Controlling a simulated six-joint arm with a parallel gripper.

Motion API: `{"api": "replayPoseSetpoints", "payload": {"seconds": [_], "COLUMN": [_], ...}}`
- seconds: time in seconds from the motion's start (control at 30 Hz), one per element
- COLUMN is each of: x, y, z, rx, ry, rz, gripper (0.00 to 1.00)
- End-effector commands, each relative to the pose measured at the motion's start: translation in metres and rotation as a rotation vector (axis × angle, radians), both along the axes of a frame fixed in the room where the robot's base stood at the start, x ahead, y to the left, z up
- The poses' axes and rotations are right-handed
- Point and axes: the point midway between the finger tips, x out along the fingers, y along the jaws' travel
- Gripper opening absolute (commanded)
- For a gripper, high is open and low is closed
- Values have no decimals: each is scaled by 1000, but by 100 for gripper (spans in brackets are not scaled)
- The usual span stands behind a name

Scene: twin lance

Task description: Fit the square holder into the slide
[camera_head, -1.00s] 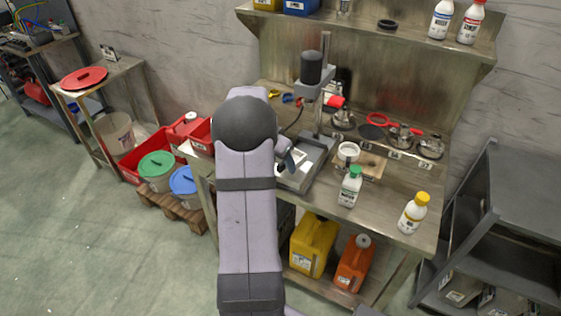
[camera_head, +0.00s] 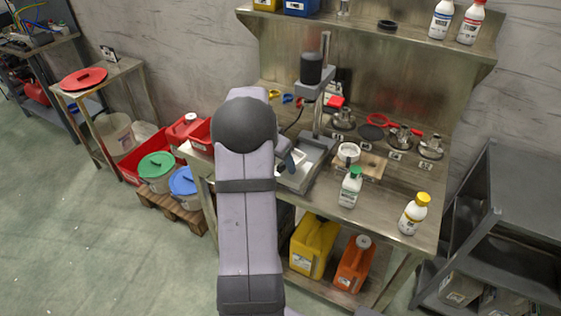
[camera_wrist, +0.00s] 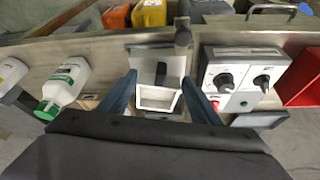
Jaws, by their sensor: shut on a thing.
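The square holder (camera_wrist: 143,99), a pale open square frame, sits between the two blue fingers of my gripper (camera_wrist: 159,80) in the wrist view. The fingers are shut on its left and right sides. A grey-white plate with a dark bar (camera_wrist: 161,70) lies just beyond it; this looks like the slide, but I cannot tell whether the holder touches it. In the head view my gripper (camera_head: 287,160) is at the stand's grey base (camera_head: 311,161), mostly hidden by my arm. A pale square part (camera_head: 291,167) shows beside the finger.
The stand's column and dark cylinder (camera_head: 311,68) rise behind the base. A white cup (camera_head: 348,152), a green-capped bottle (camera_head: 350,187) and a yellow-capped bottle (camera_head: 413,214) stand to the right. A control box with knobs (camera_wrist: 240,78) is close right in the wrist view.

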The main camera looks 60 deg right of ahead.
Motion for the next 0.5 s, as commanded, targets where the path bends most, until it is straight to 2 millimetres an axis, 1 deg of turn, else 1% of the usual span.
{"api": "replayPoseSetpoints", "payload": {"seconds": [0.5], "x": [0], "y": [0], "z": [-9], "rx": [-1], "ry": [0], "rz": [0], "gripper": [33]}}
